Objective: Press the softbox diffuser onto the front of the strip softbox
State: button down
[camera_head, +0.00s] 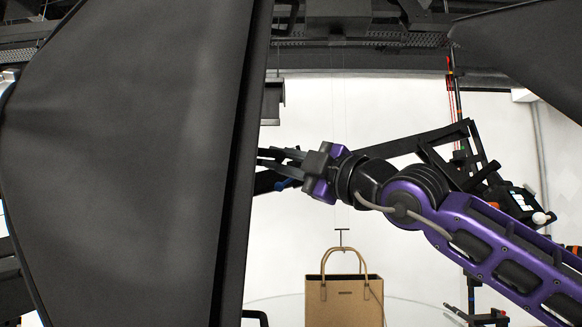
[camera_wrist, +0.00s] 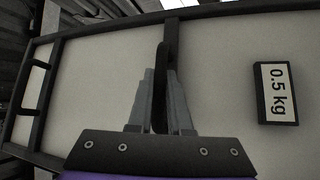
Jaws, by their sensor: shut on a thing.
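The strip softbox (camera_head: 130,160) is a large black fabric body filling the left of the head view, its front edge facing right. The softbox diffuser (camera_wrist: 220,60) fills the wrist view as a pale panel in a black frame with a black crossbar. My gripper (camera_head: 268,157) is at the softbox's front edge in the head view. In the wrist view my gripper (camera_wrist: 161,95) is shut on the diffuser's black handle. In the head view the diffuser is at most edge-on along the dark front rim. I cannot tell whether it touches the softbox all round.
A label reading 0.5 kg (camera_wrist: 277,93) is on the right of the panel. A black stand (camera_head: 470,290) is behind at right. Another dark panel (camera_head: 530,50) hangs at upper right.

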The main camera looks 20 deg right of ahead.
jog(key=shift+w+a+r+b, duration=0.1)
jog(key=shift+a+b, duration=0.3)
jog(key=shift+a, duration=0.5)
jog(key=shift+w+a+r+b, duration=0.1)
jog(key=shift+a+b, duration=0.3)
jog(key=shift+a, duration=0.45)
jog(key=shift+a+r+b, duration=0.2)
jog(key=shift+a+b, duration=0.2)
jog(key=shift+a, duration=0.4)
dwell(1.0)
jog(key=c, duration=0.8)
grip_release()
jog(key=shift+a, duration=0.1)
jog(key=shift+o, duration=0.2)
jog(key=shift+w+f, duration=0.1)
jog(key=shift+f, duration=0.1)
jog(key=shift+w+d, duration=0.1)
jog(key=shift+d, duration=0.1)
